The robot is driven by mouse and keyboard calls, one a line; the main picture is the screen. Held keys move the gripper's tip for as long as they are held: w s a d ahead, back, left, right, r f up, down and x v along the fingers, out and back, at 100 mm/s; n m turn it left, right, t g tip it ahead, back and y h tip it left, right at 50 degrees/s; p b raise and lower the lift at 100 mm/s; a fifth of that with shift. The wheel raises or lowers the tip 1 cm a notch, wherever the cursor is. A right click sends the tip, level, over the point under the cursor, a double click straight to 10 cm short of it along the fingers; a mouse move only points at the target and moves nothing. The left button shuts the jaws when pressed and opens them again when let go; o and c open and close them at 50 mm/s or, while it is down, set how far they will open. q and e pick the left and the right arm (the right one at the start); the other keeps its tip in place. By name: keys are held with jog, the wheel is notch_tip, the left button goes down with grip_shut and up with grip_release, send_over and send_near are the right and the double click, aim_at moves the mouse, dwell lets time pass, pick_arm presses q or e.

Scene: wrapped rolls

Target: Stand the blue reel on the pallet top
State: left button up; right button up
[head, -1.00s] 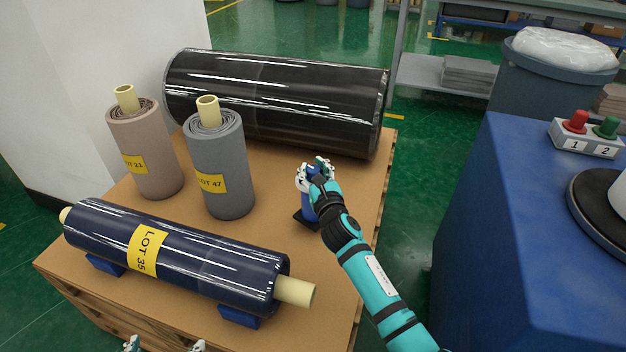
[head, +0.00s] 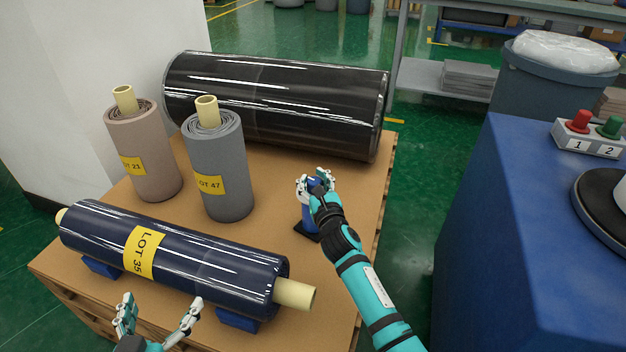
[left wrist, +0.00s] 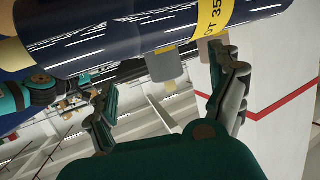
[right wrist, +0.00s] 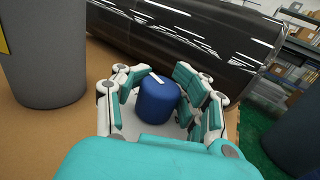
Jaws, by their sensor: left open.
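A dark blue wrapped roll (head: 195,262) with a yellow LOT 35 label lies on its side on two blue blocks, on the wooden pallet top (head: 280,265). Its pale core sticks out at both ends. It crosses the top of the left wrist view (left wrist: 130,32). My left gripper (head: 160,303) is open and empty at the near side of the roll, apart from it as far as I can tell. My right gripper (head: 317,180) is closed around a small blue upright post (right wrist: 158,100) on a dark base, behind and right of the roll.
A brown roll (head: 145,155) and a grey roll (head: 220,170) stand upright behind the blue roll. A large black roll (head: 275,105) lies along the back. A blue cabinet (head: 520,240) stands to the right, past a gap. The pallet's front right is bare.

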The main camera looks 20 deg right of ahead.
jog(key=o, duration=0.5)
jog(key=shift+c, duration=0.2)
jog(key=shift+r, duration=0.1)
jog(key=s+p, duration=0.1)
jog(key=s, duration=0.2)
jog(key=shift+s+r, duration=0.1)
jog(key=s+d+f+m+g+h+p, duration=0.1)
jog(key=s+d+f+m+g, duration=0.1)
jog(key=s+m, duration=0.65)
jog(key=s+d+f+m+g+h+p, duration=0.1)
jog(key=s+d+m+g, duration=0.1)
jog(key=s+m, duration=0.65)
pick_arm(q)
jog(key=s+a+f+g+y, duration=0.2)
jog(key=s+a+f+g, duration=0.1)
jog(key=s+f+g, duration=0.3)
notch_tip(320, 180, down, 2)
jog(key=shift+s+f+g, duration=0.15)
jog(key=shift+s+g, duration=0.15)
jog(key=shift+s, duration=0.45)
pick_arm(e)
jog(key=s+a+f+m+g+y, duration=0.1)
jog(key=s+a+m+g, duration=0.1)
jog(key=s+m, duration=0.5)
jog(key=s+a+f+m+g+y, duration=0.1)
jog(key=s+a+m+g+y, duration=0.1)
jog(key=s+m, duration=0.6)
jog(key=shift+a+f+m+g+y, duration=0.3)
jog(key=shift+a+m+g, duration=0.3)
jog(key=shift+m+g, duration=0.3)
